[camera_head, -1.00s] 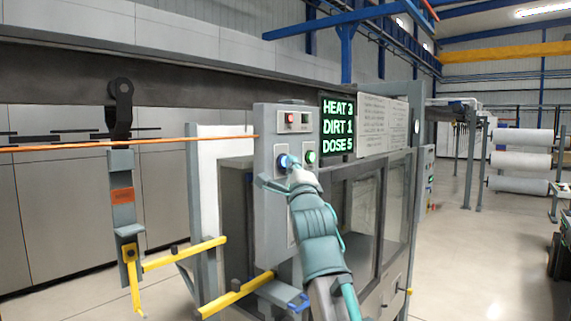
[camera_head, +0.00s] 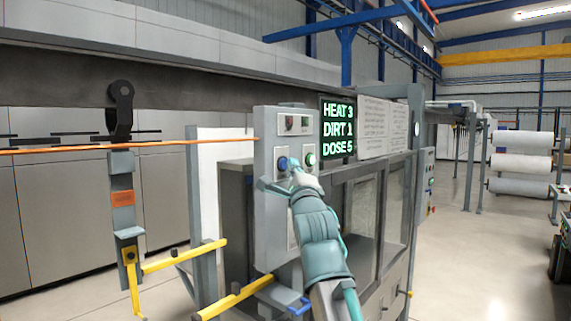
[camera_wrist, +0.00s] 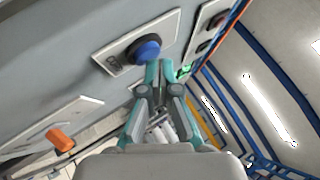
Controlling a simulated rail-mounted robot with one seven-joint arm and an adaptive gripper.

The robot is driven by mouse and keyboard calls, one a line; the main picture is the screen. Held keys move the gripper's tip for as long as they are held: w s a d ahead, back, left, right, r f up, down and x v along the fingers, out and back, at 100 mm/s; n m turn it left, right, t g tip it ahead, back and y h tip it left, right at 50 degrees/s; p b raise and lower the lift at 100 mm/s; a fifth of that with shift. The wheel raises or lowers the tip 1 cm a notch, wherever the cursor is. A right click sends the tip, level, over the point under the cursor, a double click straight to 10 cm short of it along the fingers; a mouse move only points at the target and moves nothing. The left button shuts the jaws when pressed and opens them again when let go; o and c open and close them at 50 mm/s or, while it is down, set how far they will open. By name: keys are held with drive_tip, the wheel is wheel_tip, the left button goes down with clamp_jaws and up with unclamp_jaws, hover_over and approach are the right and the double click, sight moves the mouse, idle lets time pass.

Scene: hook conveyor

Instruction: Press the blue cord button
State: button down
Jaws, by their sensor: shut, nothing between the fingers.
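The blue button (camera_head: 282,164) is a round dark-blue cap on the grey control box, left of a lit green button (camera_head: 310,160). In the wrist view the blue button (camera_wrist: 146,49) sits on a pale plate and looks unlit. My gripper (camera_head: 294,166) is shut and empty, close in front of the box at the right edge of the blue button. In the wrist view my gripper's fingertips (camera_wrist: 159,68) lie just below and right of the cap, and a small gap seems to show. An orange cord (camera_head: 180,142) runs from the left to the box.
A black hook (camera_head: 120,100) with a grey hanger is at left. Yellow bars (camera_head: 185,255) stick out low in front.

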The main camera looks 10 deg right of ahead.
drive_tip(key=shift+s+d, duration=0.35)
drive_tip(key=shift+s, duration=0.05)
drive_tip(key=s+d+p, duration=0.2)
drive_tip(key=s+d, duration=0.1)
drive_tip(key=shift+s+d, duration=0.15)
drive_tip(key=shift+s, duration=0.25)
idle(0.8)
